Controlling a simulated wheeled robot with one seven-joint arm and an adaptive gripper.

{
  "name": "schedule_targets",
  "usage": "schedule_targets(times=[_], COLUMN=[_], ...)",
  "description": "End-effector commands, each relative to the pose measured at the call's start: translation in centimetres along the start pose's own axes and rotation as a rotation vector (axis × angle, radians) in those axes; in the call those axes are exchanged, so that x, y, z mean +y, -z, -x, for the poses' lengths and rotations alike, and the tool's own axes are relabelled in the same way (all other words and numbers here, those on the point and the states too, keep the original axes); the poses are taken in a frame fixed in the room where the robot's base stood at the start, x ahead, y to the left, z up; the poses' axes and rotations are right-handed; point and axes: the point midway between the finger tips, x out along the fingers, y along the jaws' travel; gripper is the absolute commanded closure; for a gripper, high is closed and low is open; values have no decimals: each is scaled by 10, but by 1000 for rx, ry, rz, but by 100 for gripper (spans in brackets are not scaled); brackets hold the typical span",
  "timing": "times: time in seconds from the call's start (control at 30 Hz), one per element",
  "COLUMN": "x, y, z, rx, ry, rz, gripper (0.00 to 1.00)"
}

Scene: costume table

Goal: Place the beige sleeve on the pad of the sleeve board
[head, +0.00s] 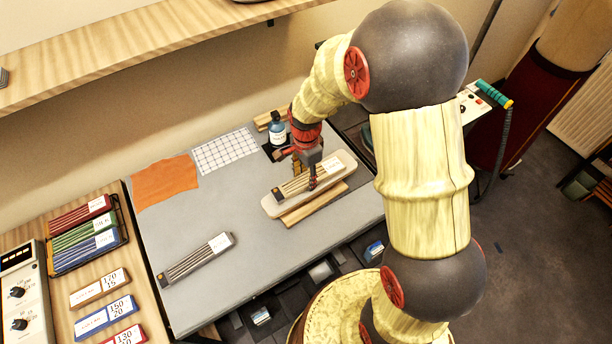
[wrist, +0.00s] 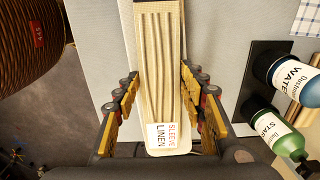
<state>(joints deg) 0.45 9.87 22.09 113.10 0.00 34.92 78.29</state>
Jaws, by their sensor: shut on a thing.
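The beige sleeve (head: 291,188) is a pleated strip with a white label. In the wrist view the sleeve (wrist: 160,60) runs lengthwise between my fingers, its label reading "SLEEVE LINEN". The sleeve board has a pale, rounded pad (head: 346,162) above a wooden base (head: 316,206). The sleeve lies along and over the pad; I cannot tell whether it rests on it. My gripper (head: 312,182) points down over the board and is shut on the sleeve, one finger on each side, as the wrist view (wrist: 161,104) shows. Part of the pad is hidden under the sleeve.
A grey sleeve (head: 196,259) lies on the table (head: 240,220) at front left. An orange cloth (head: 165,182), a checked cloth (head: 225,151) and bottles, one blue (wrist: 290,75) and one green (wrist: 278,132), are at the back. Bare table separates the grey sleeve and board.

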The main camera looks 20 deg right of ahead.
Motion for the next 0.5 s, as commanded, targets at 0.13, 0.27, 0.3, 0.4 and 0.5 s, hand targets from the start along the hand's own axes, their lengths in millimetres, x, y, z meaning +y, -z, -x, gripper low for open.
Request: schedule_targets(times=[0.13,0.27,0.3,0.4,0.5], x=[0,0,0,0,0], y=[0,0,0,0,0], z=[-4,-3,-3,-3,-3], rx=[0,0,0,0,0], ry=[0,-1,-1,-1,-1], rz=[0,0,0,0,0], gripper=[86,52,50,44,41])
